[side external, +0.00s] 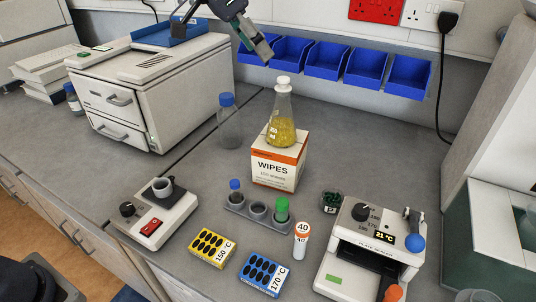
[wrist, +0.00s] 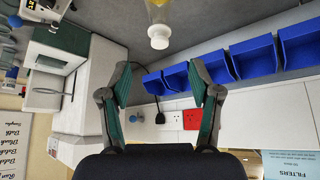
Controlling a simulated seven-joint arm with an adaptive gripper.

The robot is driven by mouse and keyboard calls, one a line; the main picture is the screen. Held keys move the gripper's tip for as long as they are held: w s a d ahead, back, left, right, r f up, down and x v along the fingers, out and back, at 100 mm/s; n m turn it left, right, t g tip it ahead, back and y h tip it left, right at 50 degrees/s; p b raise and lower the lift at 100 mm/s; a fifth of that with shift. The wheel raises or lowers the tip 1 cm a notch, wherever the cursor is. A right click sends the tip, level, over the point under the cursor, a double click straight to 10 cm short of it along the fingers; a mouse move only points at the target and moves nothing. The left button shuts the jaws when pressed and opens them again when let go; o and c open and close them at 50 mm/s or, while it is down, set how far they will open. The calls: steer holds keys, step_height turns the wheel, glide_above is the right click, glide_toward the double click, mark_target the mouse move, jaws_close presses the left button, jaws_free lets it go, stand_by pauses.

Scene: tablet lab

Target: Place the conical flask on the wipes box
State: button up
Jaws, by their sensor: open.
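The conical flask (side external: 282,122) stands upright on top of the white and orange wipes box (side external: 274,170) in the side view. It holds yellow contents and has a white cap. In the wrist view, the capped neck of the flask (wrist: 158,32) shows at the top edge, beyond my fingers. My gripper (side external: 257,50) is above and behind the flask, apart from it, at the top of the side view. In the wrist view my gripper (wrist: 163,90) has its two fingers spread wide with nothing between them. The wipes box is not visible in the wrist view.
A blue-capped bottle (side external: 229,122) stands left of the box. In front are a tube rack (side external: 258,218), a yellow block (side external: 212,248) and a blue block (side external: 264,274). A plate sealer (side external: 370,255) is at right. Blue bins (side external: 326,66) line the wall behind.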

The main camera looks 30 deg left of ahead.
steer(key=s+a+n+y, duration=0.1)
steer(key=s+a+n, duration=0.1)
steer(key=s+a, duration=0.45)
steer(key=s+a+n+y, duration=0.2)
steer(key=s+a, duration=0.2)
steer(key=s, duration=0.6)
steer(key=s+a+f+n, duration=0.1)
steer(key=s+a+f, duration=0.2)
steer(key=s+f, duration=0.2)
steer(key=s+a+f+n+y, duration=0.1)
steer(key=s+a+f+n, duration=0.1)
steer(key=s, duration=0.7)
step_height(320, 180, down, 3)
steer(key=shift+s+a+r+n, duration=0.15)
steer(key=shift+s+a+n, duration=0.2)
steer(key=shift+a, duration=0.35)
